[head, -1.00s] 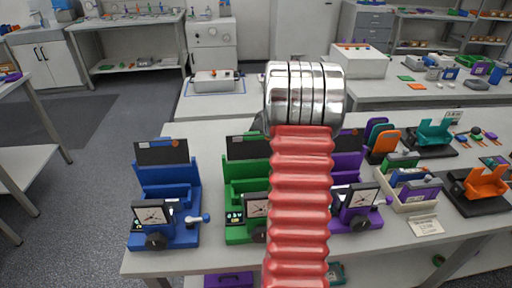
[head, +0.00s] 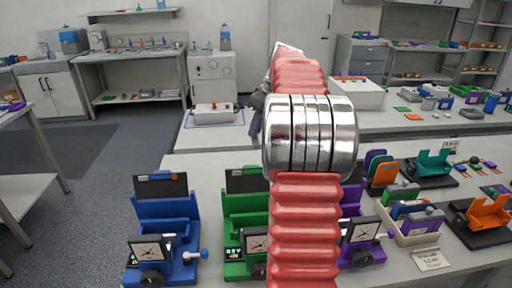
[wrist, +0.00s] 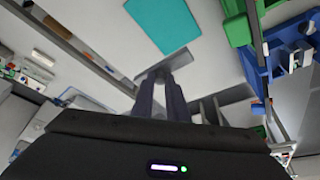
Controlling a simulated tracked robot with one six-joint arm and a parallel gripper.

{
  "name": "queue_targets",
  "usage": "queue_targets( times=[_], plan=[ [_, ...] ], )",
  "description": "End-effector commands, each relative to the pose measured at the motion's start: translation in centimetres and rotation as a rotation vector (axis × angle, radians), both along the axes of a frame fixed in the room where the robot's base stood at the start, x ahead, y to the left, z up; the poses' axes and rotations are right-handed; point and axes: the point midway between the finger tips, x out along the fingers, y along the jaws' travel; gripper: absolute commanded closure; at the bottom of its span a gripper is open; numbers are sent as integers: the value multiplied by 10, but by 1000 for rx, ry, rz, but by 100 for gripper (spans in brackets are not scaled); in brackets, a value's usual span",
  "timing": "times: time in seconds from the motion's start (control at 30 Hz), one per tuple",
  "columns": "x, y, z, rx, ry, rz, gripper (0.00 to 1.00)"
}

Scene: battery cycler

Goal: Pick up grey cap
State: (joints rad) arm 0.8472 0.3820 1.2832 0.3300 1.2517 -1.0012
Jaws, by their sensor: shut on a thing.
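My gripper (wrist: 168,72) is in the middle of the wrist view, with its two dark fingers close together. A flat grey piece, which looks like the grey cap (wrist: 150,72), sits across the fingertips, and the jaws are shut on it. In the head view my gripper (head: 256,120) shows only partly, left of my shiny arm joint, above the far part of the bench. I cannot make out the cap there.
Blue (head: 165,230), green (head: 243,215) and purple (head: 361,235) cycler stations stand in a row on the bench. An organizer tray (head: 408,238) and an orange holder (head: 486,212) are at the right. A teal square (wrist: 162,24) shows in the wrist view.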

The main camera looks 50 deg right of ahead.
Motion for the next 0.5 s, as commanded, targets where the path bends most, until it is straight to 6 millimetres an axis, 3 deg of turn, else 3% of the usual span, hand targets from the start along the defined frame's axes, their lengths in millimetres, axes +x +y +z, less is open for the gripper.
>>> queue_targets(
  times=[0.2,0.5],
  plan=[
    [0,-1,48,-3,-1,1,100],
    [0,0,74,-1,0,0,100]
  ],
)
